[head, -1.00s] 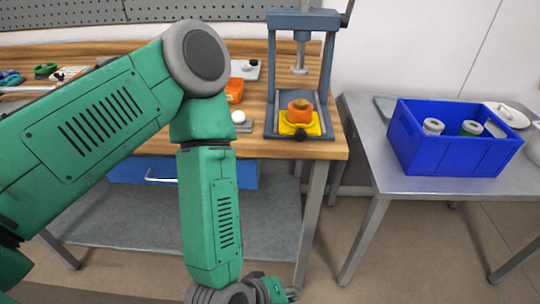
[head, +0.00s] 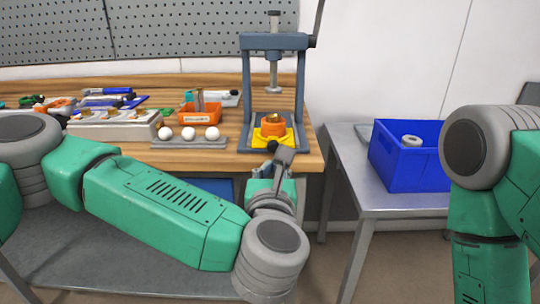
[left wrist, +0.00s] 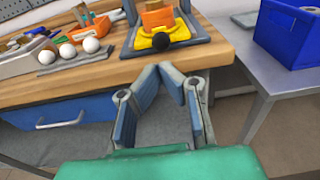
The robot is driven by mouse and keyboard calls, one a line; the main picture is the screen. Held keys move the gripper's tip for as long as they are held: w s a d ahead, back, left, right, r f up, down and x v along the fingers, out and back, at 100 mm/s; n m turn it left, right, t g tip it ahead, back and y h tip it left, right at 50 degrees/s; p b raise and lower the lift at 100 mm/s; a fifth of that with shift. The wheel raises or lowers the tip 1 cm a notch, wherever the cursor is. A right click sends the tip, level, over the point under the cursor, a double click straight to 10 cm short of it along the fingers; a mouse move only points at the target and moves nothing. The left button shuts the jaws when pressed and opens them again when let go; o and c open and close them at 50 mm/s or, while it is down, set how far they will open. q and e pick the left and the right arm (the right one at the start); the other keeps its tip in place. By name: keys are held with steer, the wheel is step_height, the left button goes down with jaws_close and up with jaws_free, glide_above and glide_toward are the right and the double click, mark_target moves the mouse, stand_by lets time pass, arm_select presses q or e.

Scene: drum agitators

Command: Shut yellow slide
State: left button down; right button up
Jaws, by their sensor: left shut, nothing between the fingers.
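The yellow slide (head: 287,138) sits at the base of the grey press, with an orange round part (head: 272,124) on it and a black knob (head: 272,146) at its front. In the left wrist view the yellow slide (left wrist: 143,42) and its black knob (left wrist: 160,40) lie just beyond my fingers. My left gripper (head: 282,158) is shut and empty, in front of the table's edge and close below the knob. Its fingertips meet in the left wrist view (left wrist: 172,68), apart from the knob. My right gripper is out of view; only my right arm shows.
The press frame (head: 246,95) surrounds the slide. A tray with white balls (head: 189,134) and an orange bin (head: 200,112) stand to its left. A blue crate (head: 405,165) is on the metal table (head: 345,185) at the right. A blue drawer (left wrist: 60,115) is under the bench.

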arm_select(q)
steer(key=b, duration=0.1)
glide_toward(273, 135)
steer(key=shift+w+f, duration=0.35)
steer(key=shift+w, duration=0.2)
steer(key=shift+w+f, duration=0.35)
steer(key=shift+w, duration=0.2)
steer(key=shift+w+a, duration=0.15)
steer(key=shift+w, duration=0.25)
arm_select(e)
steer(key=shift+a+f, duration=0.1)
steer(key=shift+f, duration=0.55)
arm_select(q)
steer(key=shift+d, duration=0.3)
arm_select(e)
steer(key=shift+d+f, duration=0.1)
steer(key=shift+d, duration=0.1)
